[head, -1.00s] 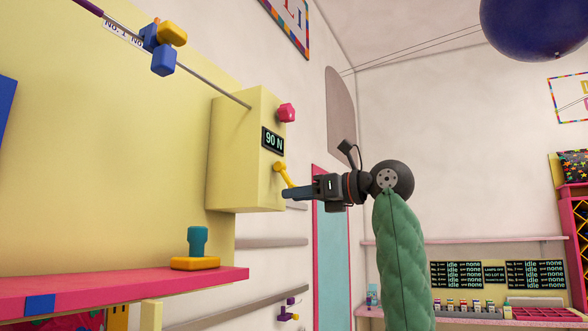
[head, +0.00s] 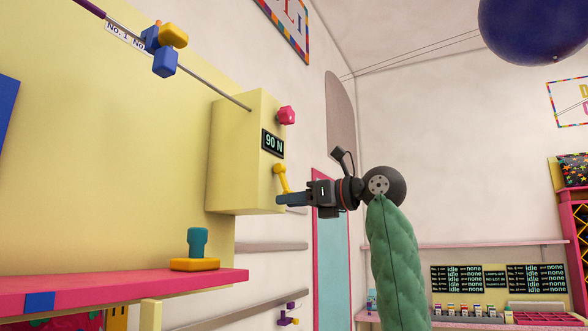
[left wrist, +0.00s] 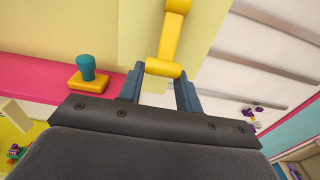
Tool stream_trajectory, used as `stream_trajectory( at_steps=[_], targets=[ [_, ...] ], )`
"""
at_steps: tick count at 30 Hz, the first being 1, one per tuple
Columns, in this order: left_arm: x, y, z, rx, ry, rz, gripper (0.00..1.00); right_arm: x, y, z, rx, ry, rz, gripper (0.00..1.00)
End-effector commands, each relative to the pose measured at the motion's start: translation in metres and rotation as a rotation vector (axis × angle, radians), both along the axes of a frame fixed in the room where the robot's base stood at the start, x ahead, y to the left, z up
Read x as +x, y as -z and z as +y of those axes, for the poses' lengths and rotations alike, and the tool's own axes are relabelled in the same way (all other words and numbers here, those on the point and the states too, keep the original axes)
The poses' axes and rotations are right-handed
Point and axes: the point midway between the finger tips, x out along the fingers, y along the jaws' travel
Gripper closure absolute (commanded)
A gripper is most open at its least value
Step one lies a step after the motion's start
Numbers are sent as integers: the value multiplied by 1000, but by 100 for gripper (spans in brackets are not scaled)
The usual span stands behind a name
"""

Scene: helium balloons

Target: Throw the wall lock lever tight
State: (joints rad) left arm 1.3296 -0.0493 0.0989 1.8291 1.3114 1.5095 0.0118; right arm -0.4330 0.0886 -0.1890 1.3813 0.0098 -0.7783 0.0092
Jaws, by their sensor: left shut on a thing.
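The yellow wall lock lever (head: 281,178) is on the side of the pale yellow wall box (head: 236,155), below its display reading "90 N" (head: 273,144). The lever hangs steeply down from its pivot, tilted slightly right at the bottom. My left gripper (head: 282,199) is at the lever's lower end. In the left wrist view the lever's yellow cross handle (left wrist: 163,69) lies between the blue-grey fingertips (left wrist: 161,74), and the gripper is shut on it. My right gripper is not in view.
A pink knob (head: 286,115) sits above the display. A rod with blue and yellow blocks (head: 164,61) runs into the box. A pink shelf (head: 120,284) at lower left carries a teal and yellow piece (head: 197,243). A dark blue balloon (head: 535,30) floats upper right.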

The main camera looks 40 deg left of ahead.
Motion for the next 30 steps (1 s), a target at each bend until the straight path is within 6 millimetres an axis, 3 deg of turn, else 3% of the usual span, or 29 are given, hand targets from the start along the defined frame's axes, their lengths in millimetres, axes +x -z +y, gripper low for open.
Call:
stream_trajectory(
  at_steps=[28, 29, 30],
  targets=[
    [-4, 5, 17, 0, 0, 0, 84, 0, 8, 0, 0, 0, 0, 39],
    [-4, 4, 17, 0, 0, 0, 60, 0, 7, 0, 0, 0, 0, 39],
    [-4, 4, 17, 0, 0, 0, 52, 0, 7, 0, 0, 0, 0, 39]
  ],
)
